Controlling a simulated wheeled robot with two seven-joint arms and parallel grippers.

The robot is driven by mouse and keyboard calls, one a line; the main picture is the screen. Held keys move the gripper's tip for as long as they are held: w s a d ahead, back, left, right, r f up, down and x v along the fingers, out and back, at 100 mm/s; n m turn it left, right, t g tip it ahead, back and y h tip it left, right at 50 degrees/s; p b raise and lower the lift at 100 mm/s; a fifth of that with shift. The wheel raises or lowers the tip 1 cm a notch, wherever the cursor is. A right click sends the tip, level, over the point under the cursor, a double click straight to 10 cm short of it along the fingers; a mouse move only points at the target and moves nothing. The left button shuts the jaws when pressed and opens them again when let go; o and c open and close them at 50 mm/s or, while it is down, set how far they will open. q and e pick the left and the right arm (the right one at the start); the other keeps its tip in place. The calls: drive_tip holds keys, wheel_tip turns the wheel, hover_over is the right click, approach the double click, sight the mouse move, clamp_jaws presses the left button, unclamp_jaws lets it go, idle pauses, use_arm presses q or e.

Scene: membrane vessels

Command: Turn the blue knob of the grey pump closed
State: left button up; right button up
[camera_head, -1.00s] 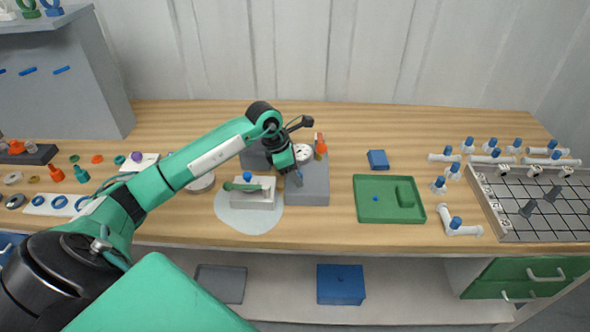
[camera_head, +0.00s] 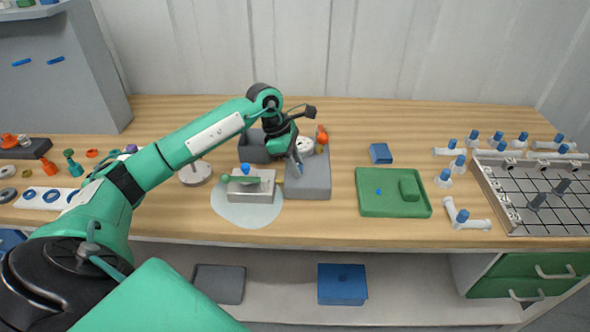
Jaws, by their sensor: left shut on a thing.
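The grey pump (camera_head: 309,182) is a block on the wooden bench, left of the green tray. A white round dial (camera_head: 305,145) and an orange-red part (camera_head: 322,137) show on its back part. My right gripper is not in view.
A light grey box with a green lever and blue cap (camera_head: 246,190) stands on a pale round mat (camera_head: 232,213), close left of the pump. The green tray (camera_head: 377,212) and a blue block (camera_head: 380,153) lie right. Bench between pump and tray is clear.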

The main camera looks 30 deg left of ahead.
use_arm(q)
drive_tip(key=shift+m, duration=0.3)
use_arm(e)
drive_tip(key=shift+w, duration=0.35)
use_arm(q)
drive_tip(key=o, duration=1)
drive_tip(key=b+v, duration=0.2)
drive_tip(key=v, duration=1.1)
drive_tip(key=shift+a+r, duration=0.3)
drive_tip(key=shift+r, duration=0.05)
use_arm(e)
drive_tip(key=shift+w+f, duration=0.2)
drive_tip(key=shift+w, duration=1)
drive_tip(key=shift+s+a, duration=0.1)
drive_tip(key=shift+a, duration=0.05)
